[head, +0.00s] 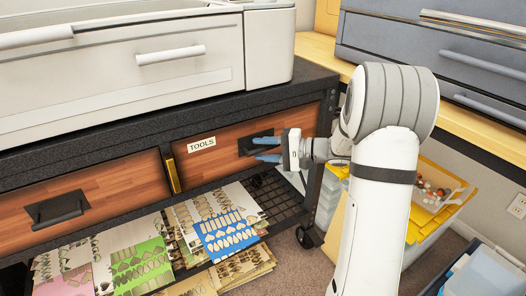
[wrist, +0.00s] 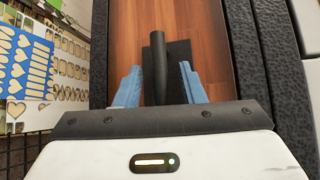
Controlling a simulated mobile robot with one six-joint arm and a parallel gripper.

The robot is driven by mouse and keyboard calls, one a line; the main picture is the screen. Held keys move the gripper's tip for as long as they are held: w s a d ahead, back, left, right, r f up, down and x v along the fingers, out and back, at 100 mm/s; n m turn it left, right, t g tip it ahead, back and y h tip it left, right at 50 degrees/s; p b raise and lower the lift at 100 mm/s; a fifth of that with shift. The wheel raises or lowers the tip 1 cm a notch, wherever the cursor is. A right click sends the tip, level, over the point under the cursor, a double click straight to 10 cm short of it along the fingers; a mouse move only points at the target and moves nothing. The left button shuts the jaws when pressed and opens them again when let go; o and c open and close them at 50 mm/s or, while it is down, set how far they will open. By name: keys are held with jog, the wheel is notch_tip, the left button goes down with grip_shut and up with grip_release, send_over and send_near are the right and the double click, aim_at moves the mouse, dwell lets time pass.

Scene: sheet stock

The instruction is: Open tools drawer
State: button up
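The tools drawer (head: 222,165) has a wooden front with a white label (head: 201,144) reading TOOLS. It looks flush in the black cabinet. Its dark handle (head: 254,144) is partly hidden behind my gripper (head: 268,149) in the head view. In the wrist view the black handle (wrist: 159,52) stands out from a black plate. My gripper (wrist: 160,69) is open there, with its blue fingers apart, one on each side of the handle. I see a gap between each finger and the handle; whether the tips touch the drawer front I cannot tell.
A second wooden drawer (head: 100,198) with a black handle is to the left. Printed sheets (head: 225,235) lie on the shelf below. A large pale machine (head: 150,65) stands on top. A yellow bin (head: 428,222) is at the right. Carpet (head: 296,262) shows in front.

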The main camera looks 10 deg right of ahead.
grip_shut()
dwell(0.3)
dwell(0.3)
